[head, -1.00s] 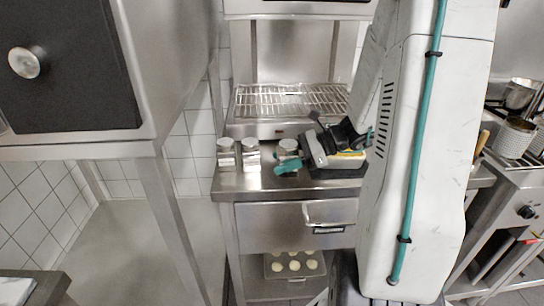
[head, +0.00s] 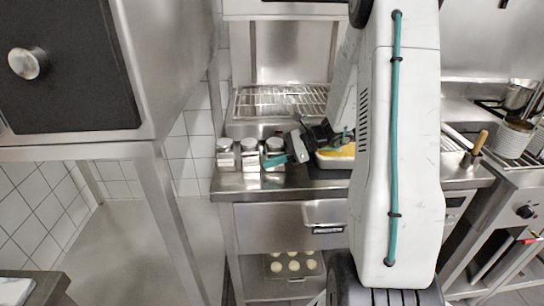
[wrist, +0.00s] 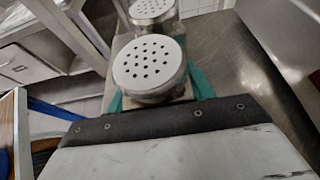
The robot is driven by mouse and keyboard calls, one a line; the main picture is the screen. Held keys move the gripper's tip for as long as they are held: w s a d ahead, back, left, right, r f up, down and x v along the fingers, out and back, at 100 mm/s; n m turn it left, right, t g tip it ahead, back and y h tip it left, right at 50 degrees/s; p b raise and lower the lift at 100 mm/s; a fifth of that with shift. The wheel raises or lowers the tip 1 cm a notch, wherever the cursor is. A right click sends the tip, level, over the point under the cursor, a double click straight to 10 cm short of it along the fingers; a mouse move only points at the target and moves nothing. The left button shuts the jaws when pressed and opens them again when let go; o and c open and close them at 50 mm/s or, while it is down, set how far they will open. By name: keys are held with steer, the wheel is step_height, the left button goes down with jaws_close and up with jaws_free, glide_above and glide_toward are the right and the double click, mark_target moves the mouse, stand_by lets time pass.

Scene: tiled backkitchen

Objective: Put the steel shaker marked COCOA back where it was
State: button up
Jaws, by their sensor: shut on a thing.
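Three steel shakers with pale lids stand in a row at the left of the steel counter in the head view: a left one (head: 225,154), a middle one (head: 250,153) and a right one (head: 275,146). My gripper (head: 276,160) has its teal fingers shut on the right shaker, reaching in from the right. In the wrist view the held shaker's perforated lid (wrist: 150,66) sits between the teal fingers, with another perforated lid (wrist: 152,8) close beyond it. I cannot read any marking. The held shaker looks upright, at or close to the counter; its base is partly hidden.
A wire rack (head: 285,100) lies behind the shakers. A tray of yellow food (head: 337,153) stands right of my gripper, partly behind my arm. The steel counter (head: 235,186) is clear in front of the shakers. Pots (head: 514,138) stand far right.

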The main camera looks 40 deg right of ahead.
steer(key=shift+f, duration=0.2)
steer(key=o, duration=1)
steer(key=shift+o, duration=0.2)
steer(key=shift+r, duration=0.15)
